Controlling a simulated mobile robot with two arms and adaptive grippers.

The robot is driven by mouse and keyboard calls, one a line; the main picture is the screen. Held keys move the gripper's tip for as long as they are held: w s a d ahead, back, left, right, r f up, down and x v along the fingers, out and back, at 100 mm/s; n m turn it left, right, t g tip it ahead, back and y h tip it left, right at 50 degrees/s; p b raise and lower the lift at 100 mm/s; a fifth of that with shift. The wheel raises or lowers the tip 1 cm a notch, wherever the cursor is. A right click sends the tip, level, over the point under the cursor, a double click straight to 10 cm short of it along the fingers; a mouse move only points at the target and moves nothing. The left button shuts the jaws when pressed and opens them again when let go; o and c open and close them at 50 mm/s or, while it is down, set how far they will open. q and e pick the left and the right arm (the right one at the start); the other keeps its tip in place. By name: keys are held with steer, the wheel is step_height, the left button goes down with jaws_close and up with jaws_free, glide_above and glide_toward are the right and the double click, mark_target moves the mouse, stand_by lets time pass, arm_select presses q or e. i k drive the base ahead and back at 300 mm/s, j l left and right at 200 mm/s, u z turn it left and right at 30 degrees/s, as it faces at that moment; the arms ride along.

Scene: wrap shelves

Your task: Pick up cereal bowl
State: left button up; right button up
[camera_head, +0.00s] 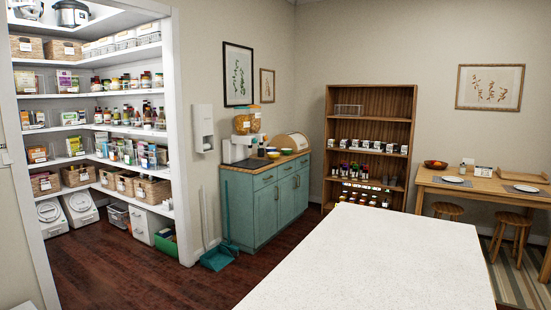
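Small bowls sit on the wooden top of the teal cabinet (270,205), in front of the cereal dispenser (240,122). One bowl (273,155) looks green and yellow, and a yellowish bowl (287,151) is just right of it. They are far off and small, so I cannot tell which is the cereal bowl. A dark reddish bowl (435,165) stands on the wooden table at the right. Neither of my grippers shows in the head view.
A white counter (380,265) fills the lower right foreground. Dark wood floor (130,270) is open at the left. A teal dustpan (217,258) stands by the cabinet. Pantry shelves (100,95) are at left, a wooden shelf (370,95) behind, stools (512,222) at right.

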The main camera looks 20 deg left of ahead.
mark_target(274, 156)
steer(key=j+u, duration=0.2)
steer(key=u, duration=0.9)
steer(key=i+j+u, duration=0.35)
steer(key=i+j, duration=0.15)
steer(key=j, duration=0.35)
steer(key=i+j+u, duration=0.35)
steer(key=i+j, duration=0.3)
steer(key=i+j+z, duration=0.2)
steer(key=i, duration=0.25)
steer(key=i+j+z, duration=0.25)
steer(key=i, duration=0.15)
steer(key=i+l+z, duration=0.2)
steer(key=z, duration=0.2)
steer(key=i+z, duration=0.35)
steer(key=i+l+z, duration=0.1)
steer(key=i+z, duration=0.5)
steer(key=z, duration=0.15)
steer(key=i+z, duration=0.15)
steer(key=i, duration=0.75)
steer(key=i+j+z, duration=0.15)
steer(key=i, duration=0.75)
steer(key=i+l, duration=0.1)
steer(key=i, duration=0.8)
steer(key=i+u, duration=0.1)
steer(key=i, duration=0.8)
